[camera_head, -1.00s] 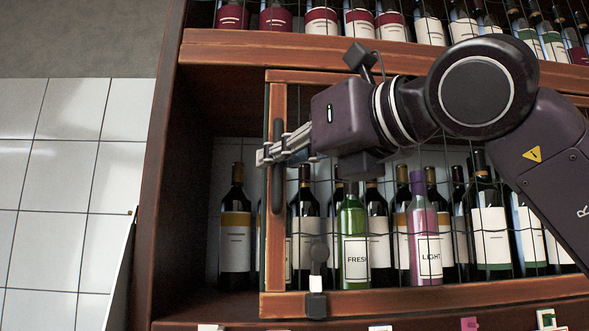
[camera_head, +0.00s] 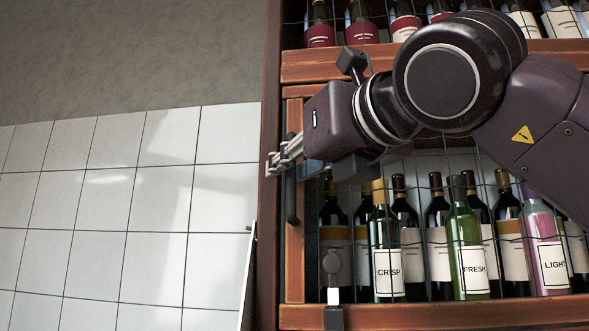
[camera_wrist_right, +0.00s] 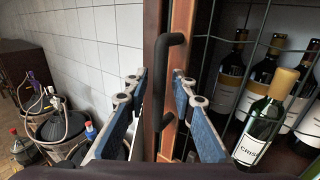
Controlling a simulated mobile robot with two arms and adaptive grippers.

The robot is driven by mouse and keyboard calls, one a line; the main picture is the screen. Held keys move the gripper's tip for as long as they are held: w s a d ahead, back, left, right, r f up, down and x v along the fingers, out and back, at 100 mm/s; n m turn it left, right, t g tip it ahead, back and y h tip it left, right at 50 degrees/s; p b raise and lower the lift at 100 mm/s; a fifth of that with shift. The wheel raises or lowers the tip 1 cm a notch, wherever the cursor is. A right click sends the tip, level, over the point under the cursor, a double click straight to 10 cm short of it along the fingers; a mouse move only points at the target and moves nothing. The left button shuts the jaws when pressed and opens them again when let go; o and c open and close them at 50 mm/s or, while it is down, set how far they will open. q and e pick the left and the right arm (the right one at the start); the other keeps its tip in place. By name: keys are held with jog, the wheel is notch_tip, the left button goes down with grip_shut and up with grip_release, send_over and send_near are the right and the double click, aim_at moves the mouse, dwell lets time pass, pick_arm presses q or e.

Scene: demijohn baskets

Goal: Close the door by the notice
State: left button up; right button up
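The wood-framed wire-mesh door (camera_head: 294,250) covers the bottle shelf in the head view. Its left stile stands close against the cabinet's side post (camera_head: 272,225); no open gap shows between them. A black bar handle (camera_head: 291,195) is on that stile and also shows in the right wrist view (camera_wrist_right: 172,50). My right gripper (camera_head: 277,165) is at the handle. In the right wrist view its two blue-padded fingers (camera_wrist_right: 160,80) are apart, one on each side of the handle; whether either touches it is unclear. I cannot identify a notice. My left gripper is not in view.
Behind the mesh stand wine bottles, among them CRISP (camera_head: 386,250), FRESH (camera_head: 466,250) and LIGHT (camera_head: 546,245). A white-tiled wall (camera_head: 130,200) lies to the left. Demijohns (camera_wrist_right: 60,130) with hoses stand on the floor there in the wrist view.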

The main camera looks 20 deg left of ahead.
jog(key=shift+s, duration=0.1)
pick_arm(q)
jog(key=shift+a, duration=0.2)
pick_arm(e)
jog(key=v, duration=1.2)
jog(key=shift+f, duration=0.1)
